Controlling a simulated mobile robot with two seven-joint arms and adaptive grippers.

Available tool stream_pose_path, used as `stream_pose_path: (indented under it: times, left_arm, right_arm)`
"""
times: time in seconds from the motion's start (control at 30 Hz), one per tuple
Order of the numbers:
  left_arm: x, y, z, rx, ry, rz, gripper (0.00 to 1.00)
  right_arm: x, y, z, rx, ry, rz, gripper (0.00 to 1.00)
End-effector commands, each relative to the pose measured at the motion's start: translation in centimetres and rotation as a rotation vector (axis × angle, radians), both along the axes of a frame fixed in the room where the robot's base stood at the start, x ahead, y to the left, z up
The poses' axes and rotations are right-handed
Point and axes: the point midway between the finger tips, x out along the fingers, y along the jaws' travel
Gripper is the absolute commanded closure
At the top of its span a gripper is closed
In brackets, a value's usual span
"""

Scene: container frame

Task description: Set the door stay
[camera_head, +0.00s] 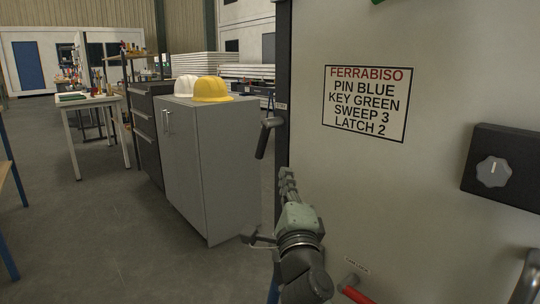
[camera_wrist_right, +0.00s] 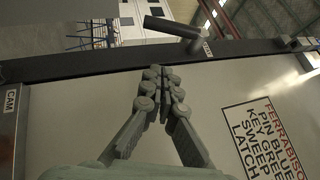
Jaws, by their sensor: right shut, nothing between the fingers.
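The light grey door panel (camera_head: 390,190) fills the right side of the head view, with a dark upright edge at its left. My left gripper is out of view.
A printed sign (camera_head: 365,103) and a black box with a grey knob (camera_head: 494,171) are on the panel. A red-gripped lever (camera_head: 355,293) is low on it. A grey cabinet (camera_head: 215,165) with two helmets stands left. Open floor (camera_head: 100,240) lies further left.

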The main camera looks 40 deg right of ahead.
Motion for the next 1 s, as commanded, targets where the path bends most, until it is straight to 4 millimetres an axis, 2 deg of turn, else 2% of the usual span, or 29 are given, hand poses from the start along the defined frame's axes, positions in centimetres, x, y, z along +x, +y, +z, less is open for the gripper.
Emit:
stream_pose_path:
  times: [0.2, 0.4, 0.6, 1.0]
  left_arm:
    - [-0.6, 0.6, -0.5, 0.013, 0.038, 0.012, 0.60]
    - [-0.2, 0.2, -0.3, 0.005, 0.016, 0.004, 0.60]
    - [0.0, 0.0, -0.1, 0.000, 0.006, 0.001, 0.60]
    - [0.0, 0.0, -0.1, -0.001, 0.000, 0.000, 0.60]
  right_arm:
    - [3.8, -2.3, 1.6, -0.001, -0.003, 0.000, 1.00]
    - [6.3, -1.3, 2.4, 0.002, -0.001, 0.001, 1.00]
    - [7.1, -1.0, 2.7, 0.001, 0.000, 0.001, 1.00]
    - [7.1, -1.0, 2.6, 0.001, -0.002, 0.001, 1.00]
